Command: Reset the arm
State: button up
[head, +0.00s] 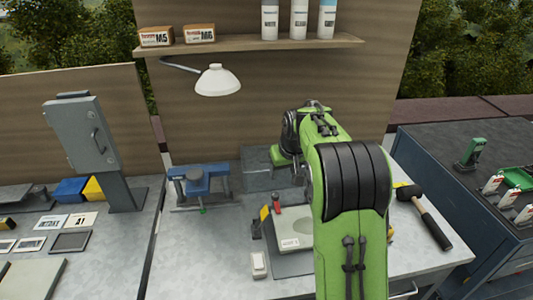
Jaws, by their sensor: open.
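My green and black arm rises from the bottom of the head view, right of centre, and reaches out over the grey metal workbench (205,260). It bends at a large black joint, and its far links fold down toward the back of the bench. My gripper is hidden behind these links, so its fingers and anything near them do not show. The arm also covers part of the bench top behind it.
A blue vise-like tool (202,182), a labelled grey stand (290,243) and a black mallet (425,218) are on the bench. A white lamp (217,80) hangs below the shelf (250,43). A grey box (82,135) stands left. The bench's front left looks clear.

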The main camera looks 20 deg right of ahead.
jog(key=s+a+r, duration=0.4)
jog(key=s+r, duration=0.1)
jog(key=s, duration=0.3)
jog(key=s+a+r, duration=0.4)
jog(key=s, duration=0.3)
jog(key=s+a+f, duration=0.1)
jog(key=s, duration=0.8)
jog(key=s+a+f+t, duration=0.1)
jog(key=s+a+f, duration=0.1)
jog(key=s, duration=0.7)
jog(key=shift+n+p, duration=0.3)
jog(key=shift+a, duration=0.1)
